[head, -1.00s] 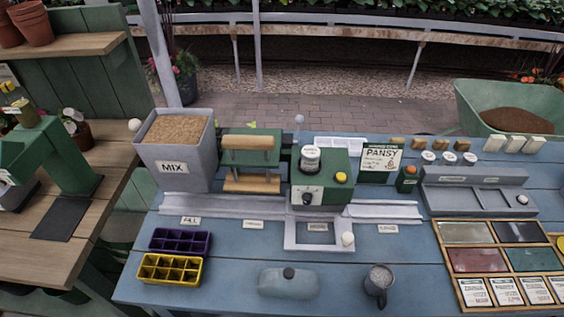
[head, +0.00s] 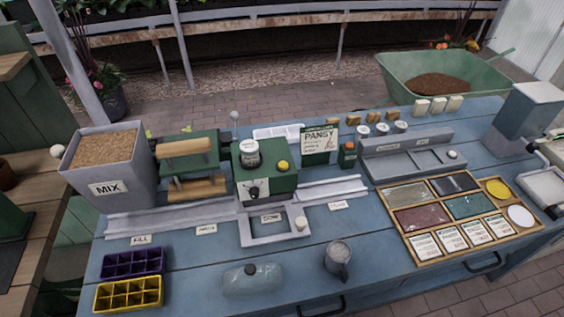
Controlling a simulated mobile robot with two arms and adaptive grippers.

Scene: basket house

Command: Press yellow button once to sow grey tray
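The yellow button (head: 283,166) sits on top of the green sowing machine (head: 267,187), right of a small white labelled jar (head: 250,153). A black dial is on the machine's front. A light grey square frame (head: 247,231) with a SOW label lies in front of and below the machine. I see no grey cell tray in it. A purple cell tray (head: 107,272) and a yellow cell tray (head: 103,303) lie at the front left; a pale cell tray (head: 299,130) is partly hidden behind the machine. Neither of my grippers is in view.

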